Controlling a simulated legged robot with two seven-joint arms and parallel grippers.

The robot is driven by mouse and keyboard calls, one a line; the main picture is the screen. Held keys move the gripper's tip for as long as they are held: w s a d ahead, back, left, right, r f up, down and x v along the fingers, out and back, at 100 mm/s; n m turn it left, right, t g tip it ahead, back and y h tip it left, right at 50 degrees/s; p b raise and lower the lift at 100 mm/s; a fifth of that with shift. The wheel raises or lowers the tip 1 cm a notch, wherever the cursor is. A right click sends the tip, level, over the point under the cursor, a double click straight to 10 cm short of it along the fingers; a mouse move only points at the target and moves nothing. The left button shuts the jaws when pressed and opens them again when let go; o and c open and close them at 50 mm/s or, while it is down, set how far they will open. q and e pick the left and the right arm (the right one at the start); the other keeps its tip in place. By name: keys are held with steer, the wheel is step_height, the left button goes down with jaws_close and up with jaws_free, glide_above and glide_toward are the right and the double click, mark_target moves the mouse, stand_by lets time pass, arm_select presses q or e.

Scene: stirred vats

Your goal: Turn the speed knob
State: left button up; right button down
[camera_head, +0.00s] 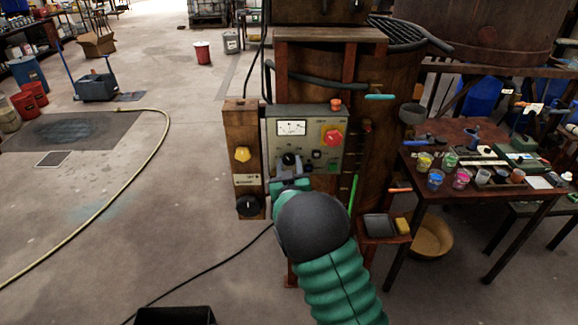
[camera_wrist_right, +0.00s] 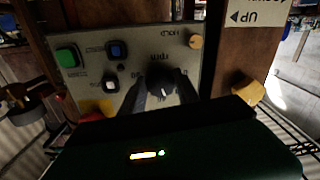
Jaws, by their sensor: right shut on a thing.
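The speed knob (camera_head: 289,159) is a small black knob low on the grey control panel (camera_head: 312,117), under a white dial meter (camera_head: 292,128). My right gripper (camera_head: 289,174) reaches it from below and in front. In the right wrist view the knob (camera_wrist_right: 160,87) sits between the two dark fingers of the right gripper (camera_wrist_right: 158,92), which are shut on it. The fingers hide parts of its sides, and its pointer mark is too small to read. My left gripper is not in view.
The panel also has a red knob on yellow (camera_head: 333,136) and a green button (camera_wrist_right: 68,57). A rusty post (camera_head: 244,125) beside it carries a yellow knob (camera_head: 242,154) and a black knob (camera_head: 248,206). A table with paint cups (camera_head: 462,179) stands right. Floor at left is open, with a hose (camera_head: 150,160).

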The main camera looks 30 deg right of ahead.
steer(key=n, duration=0.6)
stand_by(0.5)
steer(key=c, duration=0.9)
jaws_free()
steer(key=v, duration=1.7)
steer(key=shift+b, duration=0.35)
steer(key=shift+d+f, duration=0.1)
steer(key=shift+f, duration=0.05)
